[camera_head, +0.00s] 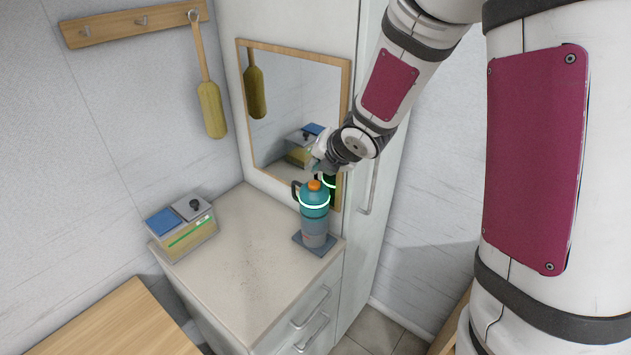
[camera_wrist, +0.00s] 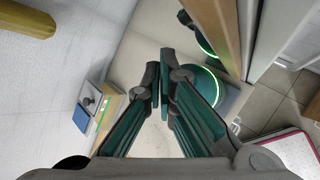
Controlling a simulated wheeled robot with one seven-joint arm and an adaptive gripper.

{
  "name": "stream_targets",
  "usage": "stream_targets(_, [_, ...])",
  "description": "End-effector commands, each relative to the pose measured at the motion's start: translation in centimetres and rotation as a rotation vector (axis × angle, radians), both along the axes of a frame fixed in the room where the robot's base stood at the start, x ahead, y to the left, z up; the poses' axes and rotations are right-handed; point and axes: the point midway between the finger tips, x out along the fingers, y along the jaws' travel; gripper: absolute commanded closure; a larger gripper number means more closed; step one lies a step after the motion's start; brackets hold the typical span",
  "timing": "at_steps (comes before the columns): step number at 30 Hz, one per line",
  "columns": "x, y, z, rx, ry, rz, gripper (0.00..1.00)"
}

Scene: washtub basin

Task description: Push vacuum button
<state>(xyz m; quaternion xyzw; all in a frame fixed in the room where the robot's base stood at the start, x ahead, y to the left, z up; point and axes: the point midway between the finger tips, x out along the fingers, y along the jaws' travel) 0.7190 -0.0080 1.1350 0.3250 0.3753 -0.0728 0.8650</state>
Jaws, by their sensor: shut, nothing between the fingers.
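The vacuum (camera_head: 314,200) is a teal and grey upright device with a side handle, an orange top and a glowing green ring. It stands on a dark square base (camera_head: 325,247) near the counter's right edge. In the wrist view the vacuum (camera_wrist: 211,87) is partly hidden behind my fingers; its green ring shows to their right. My gripper (camera_head: 318,166) is just above the vacuum's top, in front of the mirror. In the wrist view my gripper (camera_wrist: 160,82) is shut with nothing between the tips. I cannot tell whether it touches the vacuum.
A mirror (camera_head: 290,110) with a wooden frame stands close behind the vacuum and reflects it. A box (camera_head: 184,228) with blue and grey lids sits at the counter's left. The counter (camera_head: 245,265) between is clear. A tall cabinet (camera_head: 374,200) borders the right side.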

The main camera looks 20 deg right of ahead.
Motion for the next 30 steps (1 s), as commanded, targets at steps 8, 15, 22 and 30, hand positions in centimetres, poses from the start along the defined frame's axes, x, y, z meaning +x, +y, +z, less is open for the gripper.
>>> stream_targets(8, [-0.2, 0.0, 2.1, -0.001, 0.0, 0.001, 1.0])
stream_targets(15, [-0.2, -0.1, 3.6, -0.001, 0.0, 0.0, 1.0])
stream_targets(22, [-0.1, 0.0, 4.0, 0.0, 0.0, 0.0, 1.0])
stream_targets(30, [0.0, 0.0, 4.0, 0.0, 0.0, 0.0, 1.0])
